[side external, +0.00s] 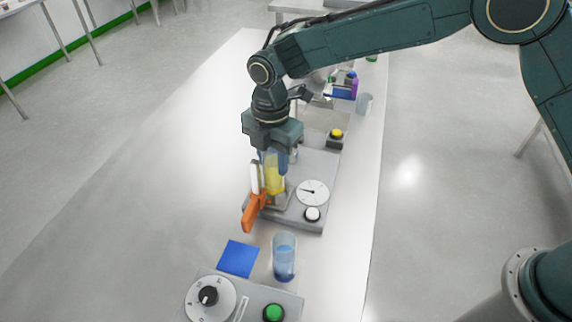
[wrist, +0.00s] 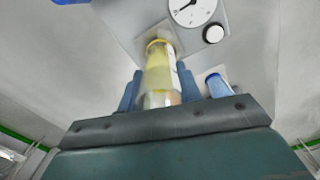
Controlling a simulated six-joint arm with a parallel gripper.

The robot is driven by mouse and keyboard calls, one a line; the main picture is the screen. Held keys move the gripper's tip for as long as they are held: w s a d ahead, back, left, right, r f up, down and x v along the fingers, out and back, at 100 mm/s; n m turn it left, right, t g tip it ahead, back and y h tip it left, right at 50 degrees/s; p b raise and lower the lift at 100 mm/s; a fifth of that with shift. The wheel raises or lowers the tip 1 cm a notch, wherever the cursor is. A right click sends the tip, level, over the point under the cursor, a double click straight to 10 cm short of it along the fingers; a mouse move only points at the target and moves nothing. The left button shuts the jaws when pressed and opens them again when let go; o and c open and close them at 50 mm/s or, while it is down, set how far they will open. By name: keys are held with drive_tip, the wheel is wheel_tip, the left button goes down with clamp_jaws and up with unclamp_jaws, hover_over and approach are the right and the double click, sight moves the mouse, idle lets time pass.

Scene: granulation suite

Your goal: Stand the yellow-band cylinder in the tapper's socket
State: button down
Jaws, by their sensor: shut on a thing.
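The yellow-band cylinder (side external: 273,182) is clear with yellow inside and stands roughly upright below my gripper (side external: 273,168). My gripper's blue fingers are shut on its upper part. In the wrist view the cylinder (wrist: 158,70) sits between the fingers (wrist: 158,92), its far end over the tapper's square grey socket block (wrist: 175,33). The tapper (side external: 290,213) is a grey base with a white dial and a white button. The cylinder's lower end is at the socket block; I cannot tell whether it is inside or just above it.
An orange-handled tool (side external: 251,214) leans close to the cylinder's left. A glass cylinder with blue (side external: 284,257) and a blue square (side external: 238,258) lie nearer the camera, beside a knob unit (side external: 250,296). A yellow-button unit (side external: 335,138) stands behind. The bench's left side is clear.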

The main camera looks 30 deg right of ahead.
drive_tip(key=shift+f, duration=1)
idle(1.1)
drive_tip(key=c, duration=0.6)
unclamp_jaws()
drive_tip(key=shift+r, duration=0.15)
drive_tip(key=shift+r, duration=3.85)
